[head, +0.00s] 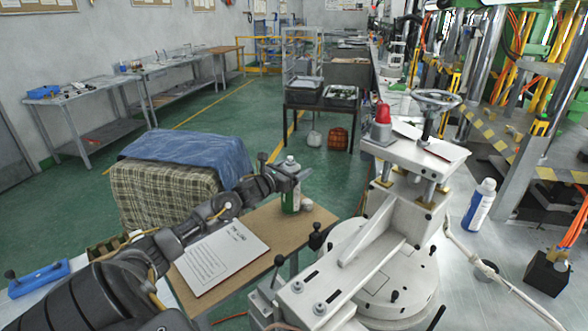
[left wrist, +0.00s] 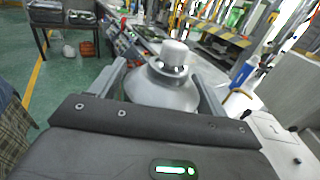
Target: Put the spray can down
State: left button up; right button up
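The spray can (head: 291,197) is green with a grey-white top and is upright at the far end of the small brown table (head: 258,222). My left gripper (head: 291,174) is around its upper part, with the arm coming in from the left. In the left wrist view the can's domed top and cap (left wrist: 172,75) sit between the two fingers, which look closed against its sides. The can's base is at or just above the tabletop; I cannot tell if it touches. My right gripper is not in view.
A small pale object (head: 307,204) is right beside the can. A printed sheet (head: 222,256) lies on the brown table. The grey wax machine (head: 375,270) stands close on the right, with a white-and-blue bottle (head: 479,205) beyond. A cloth-covered block (head: 170,190) is behind left.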

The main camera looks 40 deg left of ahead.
pick_arm(q)
jog(key=shift+o, duration=0.3)
jog(key=shift+r, duration=0.1)
jog(key=shift+s, duration=0.15)
jog(key=s+b, duration=0.3)
jog(key=s, duration=0.8)
jog(key=shift+s, duration=0.4)
jog(key=shift+a, duration=0.1)
